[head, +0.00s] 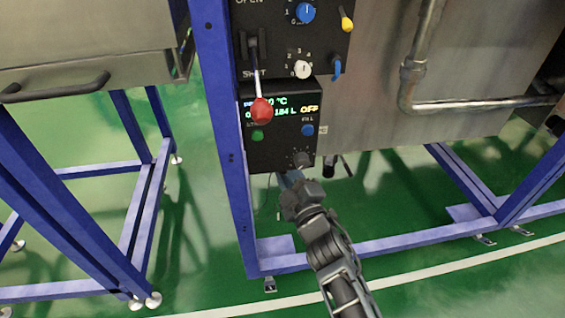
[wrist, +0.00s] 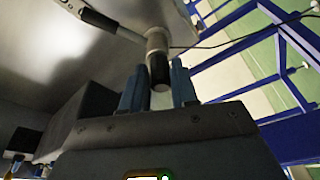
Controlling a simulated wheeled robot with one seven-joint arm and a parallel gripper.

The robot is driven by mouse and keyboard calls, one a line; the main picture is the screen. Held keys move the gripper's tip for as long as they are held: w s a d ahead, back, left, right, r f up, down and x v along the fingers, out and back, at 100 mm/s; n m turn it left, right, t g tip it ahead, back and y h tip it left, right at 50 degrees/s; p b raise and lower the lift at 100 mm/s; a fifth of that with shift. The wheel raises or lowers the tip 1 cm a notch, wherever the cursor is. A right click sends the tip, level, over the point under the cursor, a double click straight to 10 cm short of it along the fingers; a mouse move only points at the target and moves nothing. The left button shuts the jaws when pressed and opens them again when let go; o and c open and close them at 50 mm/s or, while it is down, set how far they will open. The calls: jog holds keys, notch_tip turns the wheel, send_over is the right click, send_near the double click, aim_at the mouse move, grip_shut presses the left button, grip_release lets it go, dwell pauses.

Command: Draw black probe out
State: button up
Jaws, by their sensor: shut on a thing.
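The black probe (wrist: 159,71) shows in the wrist view as a short dark cylinder below a pale metal socket or collar (wrist: 156,39) under a steel surface. My gripper (wrist: 156,84) has its two blue fingers on either side of the probe and is shut on it. The probe still lines up with the collar; I cannot tell how deep it sits. In the head view my gripper (head: 291,178) is just below the black control panel (head: 283,151), and the probe is hidden there.
The panel carries a red-knobbed lever (head: 261,108) and several dials. A blue frame post (head: 222,130) stands close left of my gripper. A steel pipe (head: 413,75) runs at the right. In the wrist view a thin cable (wrist: 215,46) leaves near the collar. Green floor lies open below.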

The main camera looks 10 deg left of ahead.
grip_shut()
jog(key=shift+p+v, duration=0.3)
jog(key=shift+v, duration=0.45)
jog(key=shift+s, duration=0.45)
jog(key=shift+s+d, duration=0.1)
jog(key=shift+s, duration=0.2)
jog(key=shift+s+d+p, duration=0.1)
jog(key=shift+s+p, duration=0.2)
jog(key=shift+s, duration=0.05)
jog(key=shift+s+d, duration=0.1)
jog(key=shift+s, duration=0.2)
jog(key=shift+s, duration=0.35)
jog(key=shift+s+d+r, duration=0.1)
